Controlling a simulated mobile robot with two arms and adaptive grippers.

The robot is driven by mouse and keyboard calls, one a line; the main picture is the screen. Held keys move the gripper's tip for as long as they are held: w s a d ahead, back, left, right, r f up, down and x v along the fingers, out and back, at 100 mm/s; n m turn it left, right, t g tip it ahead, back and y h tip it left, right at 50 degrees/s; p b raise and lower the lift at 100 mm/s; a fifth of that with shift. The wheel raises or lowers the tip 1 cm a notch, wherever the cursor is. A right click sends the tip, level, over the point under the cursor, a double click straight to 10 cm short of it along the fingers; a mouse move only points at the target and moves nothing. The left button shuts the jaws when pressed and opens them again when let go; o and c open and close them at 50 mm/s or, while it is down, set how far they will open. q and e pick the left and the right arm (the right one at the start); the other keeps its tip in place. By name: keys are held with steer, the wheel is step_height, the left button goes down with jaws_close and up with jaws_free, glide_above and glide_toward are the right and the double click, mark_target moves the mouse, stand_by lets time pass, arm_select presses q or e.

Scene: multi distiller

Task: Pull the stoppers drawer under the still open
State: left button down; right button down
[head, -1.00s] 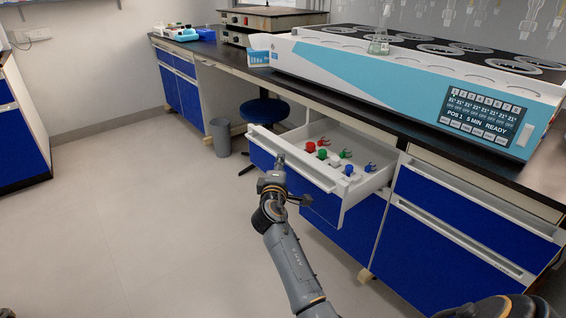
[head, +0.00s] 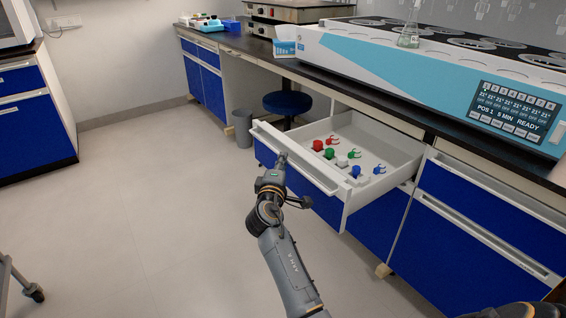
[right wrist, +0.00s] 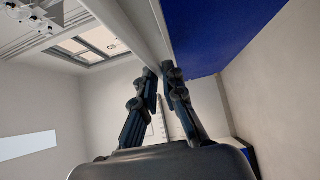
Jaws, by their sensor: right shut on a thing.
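The stoppers drawer (head: 325,205) stands well out from the bench under the still, its blue front toward me. Red, green, white and blue stoppers with small clips (head: 341,160) lie in its pale interior. The still (head: 430,70) is a long white and blue unit on the bench top, its screen lit. My right gripper (head: 281,158) is at the drawer's front, shut on its pale handle bar (head: 308,172). In the right wrist view the fingertips (right wrist: 166,68) close on the handle beside the blue front. My left gripper is not in view.
Closed blue drawers (head: 480,220) are to the right. A blue stool (head: 287,103) and a grey bin (head: 243,128) stand left of the open drawer. A glass flask (head: 409,38) sits on the still. The floor (head: 150,210) in front is clear, with a castor (head: 36,294) at lower left.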

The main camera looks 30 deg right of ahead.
steer(key=c, duration=1.4)
jaws_free()
steer(key=shift+c, duration=0.2)
steer(key=v, duration=0.7)
steer(key=shift+s+a, duration=0.15)
steer(key=shift+s, duration=0.1)
